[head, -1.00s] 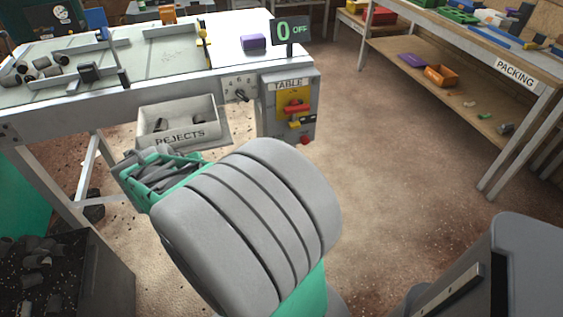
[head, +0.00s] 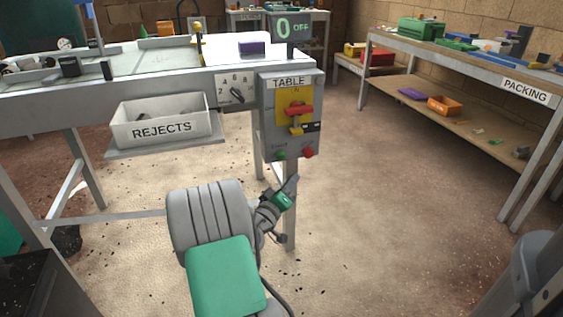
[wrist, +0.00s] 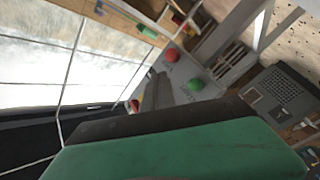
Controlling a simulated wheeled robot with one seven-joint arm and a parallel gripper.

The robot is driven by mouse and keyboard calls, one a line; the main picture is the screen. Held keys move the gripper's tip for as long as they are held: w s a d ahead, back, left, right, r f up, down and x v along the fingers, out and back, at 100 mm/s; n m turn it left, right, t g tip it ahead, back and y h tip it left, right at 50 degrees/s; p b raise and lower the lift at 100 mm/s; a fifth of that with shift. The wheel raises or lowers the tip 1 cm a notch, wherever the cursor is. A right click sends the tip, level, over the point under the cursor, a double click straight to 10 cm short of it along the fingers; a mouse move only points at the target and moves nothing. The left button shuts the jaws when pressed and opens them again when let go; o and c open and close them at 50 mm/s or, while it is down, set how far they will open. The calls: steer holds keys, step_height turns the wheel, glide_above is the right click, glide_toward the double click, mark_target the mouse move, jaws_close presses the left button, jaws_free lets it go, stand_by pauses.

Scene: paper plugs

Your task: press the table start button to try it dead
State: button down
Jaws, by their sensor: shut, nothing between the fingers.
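The green start button (head: 281,155) is at the lower left of the grey TABLE control panel (head: 268,120), with a red button (head: 307,152) to its right. In the wrist view the green button (wrist: 195,84) and the red button (wrist: 172,55) show on the panel face. Above them is a red switch handle (head: 299,110) on a yellow plate, with a yellow piece and a dark tag below it. The display (head: 288,28) reads 0 OFF. My gripper (head: 294,181) is shut and empty, just below the panel and apart from the button.
The REJECTS bin (head: 160,130) sits on a shelf left of the panel, and a numbered dial (head: 236,92) is between them. A table leg (head: 290,225) stands below the panel. The packing bench (head: 470,70) is at the right, with open floor between.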

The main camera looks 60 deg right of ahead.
mark_target(281, 156)
steer(key=w+d, duration=0.6)
stand_by(0.3)
steer(key=shift+w+d, duration=0.15)
stand_by(1.8)
steer(key=shift+w+d+b, duration=0.25)
steer(key=shift+b, duration=0.05)
steer(key=shift+w+d, duration=0.35)
stand_by(0.8)
steer(key=shift+a, duration=0.1)
steer(key=shift+s+a, duration=0.55)
steer(key=shift+s, duration=0.05)
